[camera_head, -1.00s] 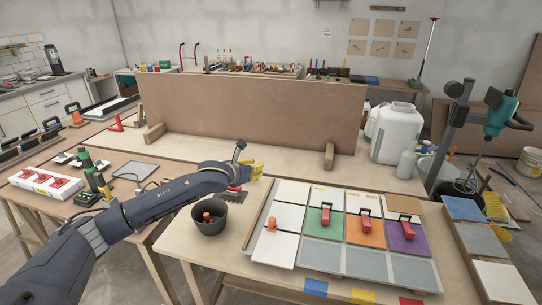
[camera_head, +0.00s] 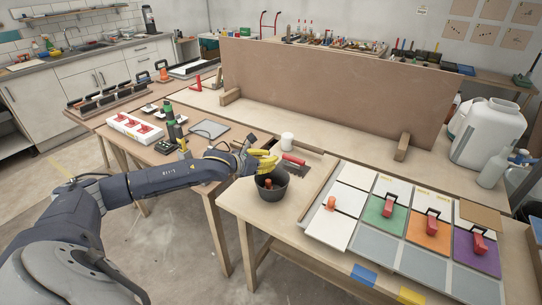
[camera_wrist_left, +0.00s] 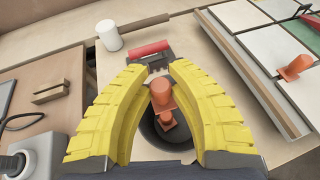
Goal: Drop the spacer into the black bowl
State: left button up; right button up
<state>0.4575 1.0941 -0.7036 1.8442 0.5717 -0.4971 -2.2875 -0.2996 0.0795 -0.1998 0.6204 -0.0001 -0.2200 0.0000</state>
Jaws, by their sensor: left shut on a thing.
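The black bowl (camera_head: 272,193) stands near the left end of the front table. An orange spacer (camera_head: 268,184) shows inside it. My left gripper (camera_head: 267,160), with yellow fingers, is just above the bowl at its back rim. In the left wrist view the bowl (camera_wrist_left: 150,131) lies below the fingers. There the gripper is shut on an orange spacer (camera_wrist_left: 161,92), with the other orange piece (camera_wrist_left: 166,122) beyond it in the bowl. The held spacer cannot be made out in the head view. My right gripper is not in view.
Another orange spacer (camera_head: 331,203) stands on white tiles to the right. Red-handled tools (camera_head: 388,202) sit on coloured tiles there. A white cylinder (camera_head: 288,142) and a red-handled trowel (camera_head: 293,159) are behind the bowl. A tall brown board (camera_head: 330,90) stands at the back.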

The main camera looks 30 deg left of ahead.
pick_arm(q)
jog(key=shift+f, duration=2.1)
jog(key=o, duration=0.9)
jog(key=shift+c, duration=0.2)
jog(key=v, duration=1.2)
